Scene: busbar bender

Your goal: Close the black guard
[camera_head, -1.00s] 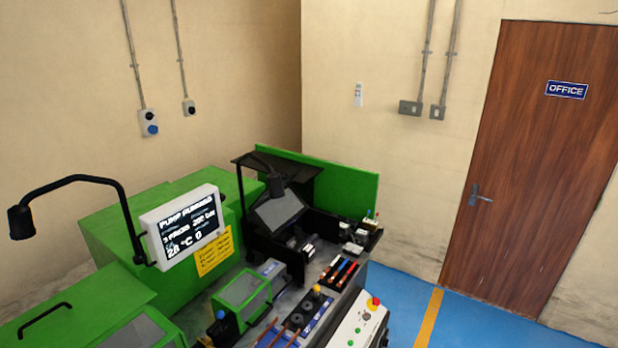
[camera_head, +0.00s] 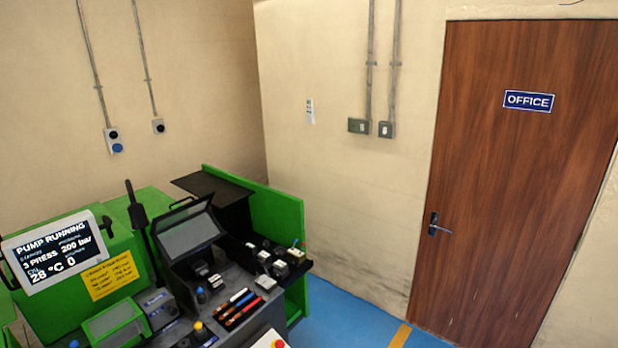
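The black guard (camera_head: 188,236) is a black frame around a grey see-through window, with a bar handle along its upper edge. It sits tilted on the bender at the picture's lower left, in front of a flat black plate (camera_head: 212,186). I cannot tell how far it stands open. Neither of my grippers shows in the head view.
A green machine body with a screen (camera_head: 57,250) and a yellow label (camera_head: 110,275) stands left of the guard. A smaller green-framed guard (camera_head: 115,322) is below. Coloured-handled tools (camera_head: 238,308) and small blocks (camera_head: 272,262) lie on the bench. Blue floor (camera_head: 345,318) is clear before the office door (camera_head: 520,170).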

